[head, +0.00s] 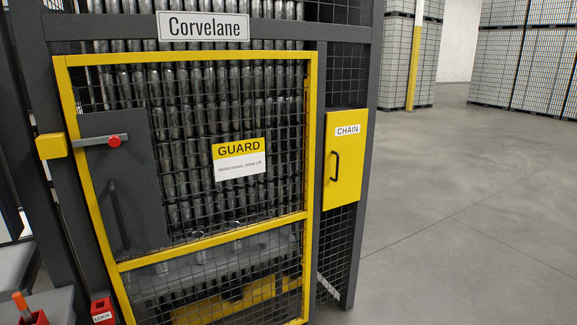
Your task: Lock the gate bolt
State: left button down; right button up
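The gate (211,245) is a yellow-framed mesh door in a dark grey frame, and it appears shut. A grey bolt bar (93,140) with a red knob (114,142) lies across the upper part of a dark plate (128,172) on the gate's left side. The bar extends left over the yellow gate edge to a yellow block (51,146) on the left post. I cannot tell whether its end sits inside the block. A dark vertical handle (119,214) is below the bolt. Neither of my grippers is in view.
A red box labelled LOCK (102,310) and another red holder (33,318) with an orange-handled item (21,303) are at lower left. A yellow CHAIN door (344,160) is right of the gate. Open floor (460,220) lies right; pallet stacks (525,60) stand behind.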

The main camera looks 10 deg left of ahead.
aim_at(114, 141)
jog(key=u, duration=0.4)
jog(key=j+u, duration=0.1)
jog(key=u, duration=0.35)
jog(key=i+u, duration=0.1)
jog(key=u, duration=0.3)
